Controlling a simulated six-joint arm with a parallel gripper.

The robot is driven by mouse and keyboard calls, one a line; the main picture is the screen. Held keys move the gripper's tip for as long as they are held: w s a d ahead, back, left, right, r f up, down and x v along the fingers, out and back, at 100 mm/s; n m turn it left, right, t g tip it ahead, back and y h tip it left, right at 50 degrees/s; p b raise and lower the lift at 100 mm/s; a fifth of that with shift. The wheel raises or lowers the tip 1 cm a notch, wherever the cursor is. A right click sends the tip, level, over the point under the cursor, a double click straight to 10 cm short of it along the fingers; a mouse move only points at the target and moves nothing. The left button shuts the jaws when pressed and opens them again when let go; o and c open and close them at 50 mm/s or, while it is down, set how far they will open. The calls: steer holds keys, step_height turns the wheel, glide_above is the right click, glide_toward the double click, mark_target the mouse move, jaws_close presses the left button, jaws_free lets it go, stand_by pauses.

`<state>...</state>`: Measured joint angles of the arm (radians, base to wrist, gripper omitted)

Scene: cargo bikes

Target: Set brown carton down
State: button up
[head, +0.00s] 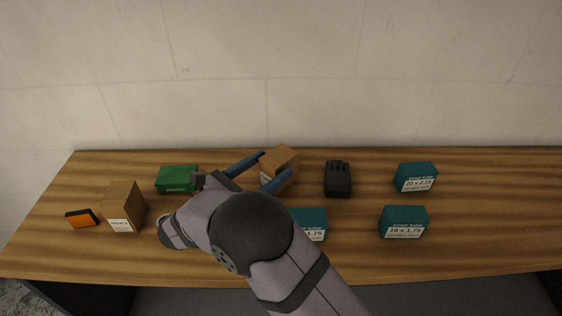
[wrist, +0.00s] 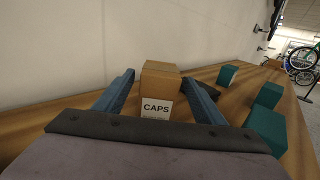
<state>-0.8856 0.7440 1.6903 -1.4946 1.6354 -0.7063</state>
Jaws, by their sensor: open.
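A brown carton (head: 281,160) stands upright on the wooden bench toward the back. In the wrist view this carton (wrist: 160,83) carries a white label reading CAPS. My gripper (head: 277,166) is open, with one blue finger on each side of the carton. In the wrist view the gripper (wrist: 160,88) shows a gap between each finger and the carton. The carton's lower part is partly hidden by a finger in the head view. A second brown carton (head: 124,203) with a white label stands at the left of the bench.
A green box (head: 177,178) and an orange-and-black item (head: 81,219) are at the left. A dark glove-like item (head: 338,179) lies right of my gripper. Teal inner tube boxes (head: 416,176), (head: 403,220), (head: 313,222) stand to the right and in front. The wooden bench (head: 490,210) is clear at far right.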

steer(key=shift+b+v, duration=0.3)
steer(key=shift+v, duration=1.85)
